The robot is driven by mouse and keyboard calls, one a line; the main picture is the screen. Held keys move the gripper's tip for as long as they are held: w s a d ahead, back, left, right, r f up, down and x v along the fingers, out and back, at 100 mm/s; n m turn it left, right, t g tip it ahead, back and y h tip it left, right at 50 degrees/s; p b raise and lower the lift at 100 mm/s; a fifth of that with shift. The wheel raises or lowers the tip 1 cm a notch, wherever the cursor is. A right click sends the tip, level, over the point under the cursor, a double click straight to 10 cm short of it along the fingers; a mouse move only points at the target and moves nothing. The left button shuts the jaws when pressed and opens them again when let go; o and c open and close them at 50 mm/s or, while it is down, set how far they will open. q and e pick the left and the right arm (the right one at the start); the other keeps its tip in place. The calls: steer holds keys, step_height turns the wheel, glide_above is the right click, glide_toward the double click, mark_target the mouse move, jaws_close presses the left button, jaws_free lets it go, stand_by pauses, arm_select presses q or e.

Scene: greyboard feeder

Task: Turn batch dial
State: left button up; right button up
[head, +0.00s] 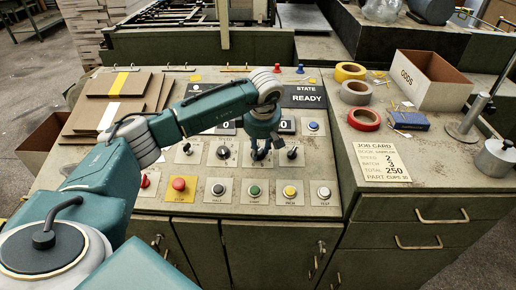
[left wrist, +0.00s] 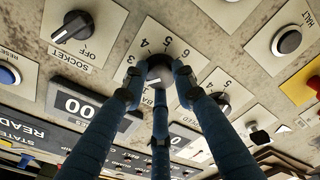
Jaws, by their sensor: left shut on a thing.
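The batch dial (left wrist: 158,68) is a dark round knob on a pale plate with printed numbers; 3, 4, 5 and 6 show around it in the left wrist view. Only the start of its label, "BA", shows between my fingers. My left gripper (head: 262,148) reaches down to the panel, and its fingers (left wrist: 160,88) are shut around the knob. The fingers hide the knob's pointer, so its setting cannot be read. The job card (head: 383,162) lies on the right counter and reads batch 3, total 250. My right gripper is not in view.
A similar dial (head: 222,152) is left of the gripper and a socket switch (head: 292,153) right of it. A red mushroom button (head: 179,184) and several push buttons line the front. The status screen (head: 305,97) reads READY. Tape rolls (head: 364,119) and a carton (head: 428,80) stand right.

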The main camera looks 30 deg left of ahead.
arm_select(q)
steer(key=shift+d, duration=0.35)
steer(key=o, duration=1.1)
steer(key=shift+o, duration=0.3)
steer(key=shift+d, duration=0.1)
steer(key=shift+r, duration=0.1)
steer(key=v, duration=1.2)
